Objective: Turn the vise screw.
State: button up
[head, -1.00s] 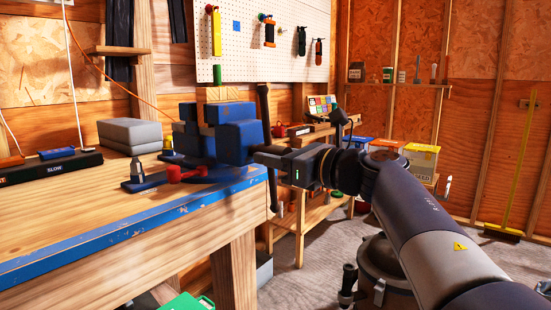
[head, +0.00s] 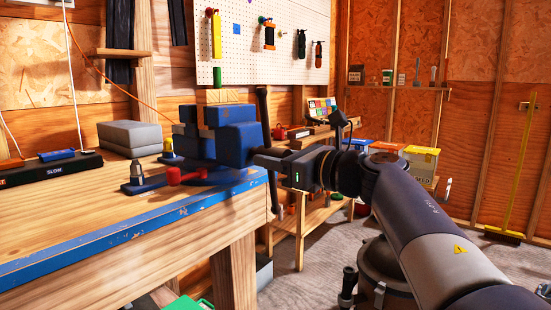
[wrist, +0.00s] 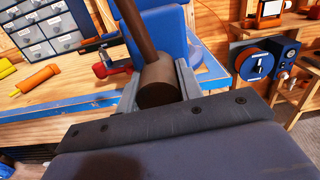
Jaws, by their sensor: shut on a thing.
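The blue vise (head: 236,142) stands at the right end of the workbench (head: 110,225). Its screw has a dark handle bar (head: 262,105), standing nearly upright with a slight tilt beside the bench end. My gripper (head: 262,158) reaches in from the right at the screw's end. In the wrist view, the two grey fingers of my gripper (wrist: 158,88) are shut on the brown round screw head (wrist: 160,78), one on each side. The bar (wrist: 135,32) rises from the head toward the upper left, in front of the blue vise body. The lower part of the head is hidden by my gripper.
A red-handled tool (head: 182,175) lies on the bench by the vise, with grey blocks (head: 135,135) farther left. A low shelf bench (head: 318,215) stands behind my arm, with boxes (head: 420,160) beyond.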

jog(key=o, duration=1)
jog(key=shift+a, duration=0.15)
jog(key=p+v, duration=0.1)
jog(key=v, duration=0.9)
jog(key=shift+s+d+p, duration=0.25)
jog(key=shift+d+p, duration=0.05)
jog(key=shift+d, duration=0.05)
